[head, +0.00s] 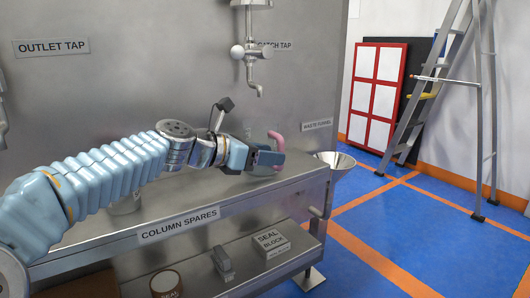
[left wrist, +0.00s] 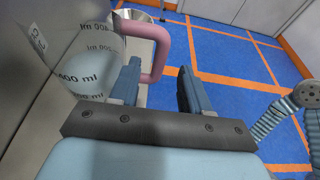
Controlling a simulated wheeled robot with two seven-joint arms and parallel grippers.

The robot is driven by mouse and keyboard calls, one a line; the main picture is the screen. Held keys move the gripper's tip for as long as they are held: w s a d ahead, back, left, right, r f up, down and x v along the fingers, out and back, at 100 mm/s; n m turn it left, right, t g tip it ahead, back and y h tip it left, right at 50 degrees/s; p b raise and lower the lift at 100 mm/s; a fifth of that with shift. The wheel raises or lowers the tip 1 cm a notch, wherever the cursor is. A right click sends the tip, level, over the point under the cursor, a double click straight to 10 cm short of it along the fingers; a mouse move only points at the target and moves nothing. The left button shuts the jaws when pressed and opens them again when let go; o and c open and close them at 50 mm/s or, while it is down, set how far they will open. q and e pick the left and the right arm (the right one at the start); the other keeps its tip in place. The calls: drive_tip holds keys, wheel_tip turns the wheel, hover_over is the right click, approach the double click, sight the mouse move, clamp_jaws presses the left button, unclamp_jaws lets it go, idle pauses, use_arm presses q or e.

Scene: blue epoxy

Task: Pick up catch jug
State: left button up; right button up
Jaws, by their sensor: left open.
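The catch jug shows in the left wrist view as a clear grey body (left wrist: 85,68) with ml markings and a pink handle (left wrist: 160,40). In the head view only its pink handle (head: 277,138) shows clearly, above the bench; my gripper hides most of the body. My left gripper (head: 268,160) is open at the handle. In the left wrist view its two fingers (left wrist: 159,72) stand apart, with the lower part of the handle reaching between them. I cannot tell whether a finger touches it. My right gripper is not in view.
The catch tap (head: 252,55) hangs on the metal wall above. A waste funnel (head: 336,160) stands off the bench's right end. A metal container (head: 125,205) is partly behind my left arm. A ladder (head: 430,90) stands at right.

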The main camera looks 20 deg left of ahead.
use_arm(q)
drive_tip(key=x, duration=0.6)
drive_tip(key=shift+r, duration=0.25)
drive_tip(key=shift+w, duration=0.15)
drive_tip(key=shift+c, duration=0.5)
clamp_jaws()
